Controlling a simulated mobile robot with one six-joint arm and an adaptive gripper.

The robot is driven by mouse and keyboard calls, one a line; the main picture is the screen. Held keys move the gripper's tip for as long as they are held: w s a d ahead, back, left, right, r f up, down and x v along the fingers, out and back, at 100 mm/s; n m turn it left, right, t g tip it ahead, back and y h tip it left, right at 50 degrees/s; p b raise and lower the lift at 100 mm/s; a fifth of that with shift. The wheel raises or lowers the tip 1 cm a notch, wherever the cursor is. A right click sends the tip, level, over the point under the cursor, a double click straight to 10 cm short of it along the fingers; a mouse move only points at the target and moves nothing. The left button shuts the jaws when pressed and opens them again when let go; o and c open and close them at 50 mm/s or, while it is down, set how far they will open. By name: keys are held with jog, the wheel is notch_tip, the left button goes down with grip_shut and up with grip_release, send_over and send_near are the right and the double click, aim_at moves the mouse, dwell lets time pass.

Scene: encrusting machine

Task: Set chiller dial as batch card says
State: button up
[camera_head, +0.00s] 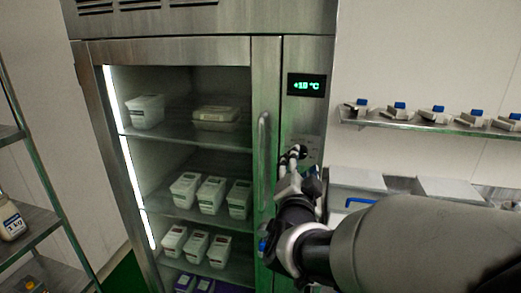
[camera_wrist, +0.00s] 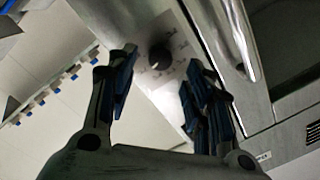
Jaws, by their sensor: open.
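The chiller (camera_head: 266,60) is a tall steel cabinet with a glass door. Its green display (camera_head: 307,85) reads +10 or +1.0 °C; the decimal point is unclear. The chiller dial (camera_wrist: 159,56) is a dark round knob on a pale marked plate in the wrist view. The scale marks are too small to read. My gripper (camera_wrist: 160,72) is open, its dark fingers on either side of the dial in the picture; I cannot tell whether they touch it. In the head view my gripper (camera_head: 296,155) is at the panel below the display. I cannot identify a batch card.
The door handle (camera_head: 264,150) is a vertical bar just left of my gripper. White tubs (camera_head: 210,194) stand inside the chiller. A wall shelf (camera_head: 430,125) with blue-capped items is at right, above steel containers (camera_head: 355,182). A rack (camera_head: 35,222) stands at far left.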

aim_at(301, 154)
jog(key=shift+x, duration=2.25)
jog(key=c, duration=1.1)
